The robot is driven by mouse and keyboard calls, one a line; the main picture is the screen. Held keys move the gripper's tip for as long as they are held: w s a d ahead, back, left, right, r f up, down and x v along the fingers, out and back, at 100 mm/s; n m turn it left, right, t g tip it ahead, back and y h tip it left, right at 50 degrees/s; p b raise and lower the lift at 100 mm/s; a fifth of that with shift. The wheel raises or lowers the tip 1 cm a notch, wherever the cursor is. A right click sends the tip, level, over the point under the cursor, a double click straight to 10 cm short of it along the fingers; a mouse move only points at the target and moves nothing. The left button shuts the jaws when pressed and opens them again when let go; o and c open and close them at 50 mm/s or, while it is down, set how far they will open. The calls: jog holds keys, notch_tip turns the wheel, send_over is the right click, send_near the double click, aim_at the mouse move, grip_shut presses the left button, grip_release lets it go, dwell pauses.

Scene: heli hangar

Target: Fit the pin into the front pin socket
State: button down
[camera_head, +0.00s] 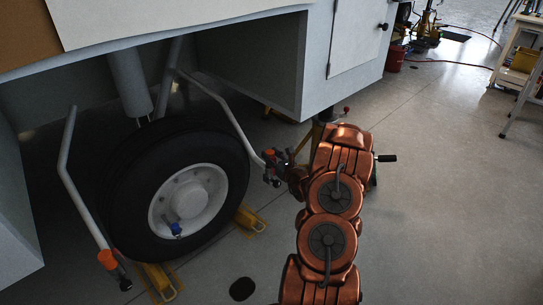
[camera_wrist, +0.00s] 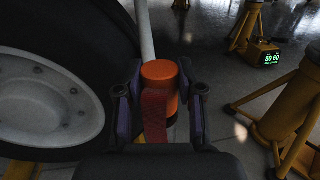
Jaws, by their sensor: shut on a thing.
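My gripper (camera_wrist: 163,110) is shut on the pin, whose red flat part (camera_wrist: 155,117) shows between the dark fingers in the wrist view. An orange cylinder (camera_wrist: 160,73) stands just beyond it, at the lower end of a pale strut (camera_wrist: 145,32); I take this as the socket. Any pin shaft is hidden, so I cannot tell whether it is inside. In the head view my gripper (camera_head: 272,166) is at the low end of the right strut (camera_head: 222,104), right of the wheel. The left strut carries a similar orange collar (camera_head: 107,260).
The large black tyre (camera_head: 125,178) stands close left of my gripper. Yellow chocks (camera_head: 248,220) lie by it. The grey body (camera_head: 255,60) overhangs. In the wrist view a yellow stand (camera_wrist: 290,105) is at right. Open floor (camera_head: 445,190) lies to the right.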

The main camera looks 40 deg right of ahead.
jog(key=shift+r, duration=0.8)
jog(key=shift+f+p, duration=0.3)
jog(key=shift+f, duration=0.5)
dwell(1.1)
jog(key=shift+r+p, duration=0.55)
jog(key=shift+r, duration=0.3)
dwell(0.7)
jog(key=shift+f, duration=0.85)
dwell(0.6)
jog(key=c, duration=1)
grip_release()
jog(key=s+a+p, duration=0.2)
jog(key=s+p, duration=0.4)
jog(key=s, duration=0.4)
jog(key=shift+s, duration=0.4)
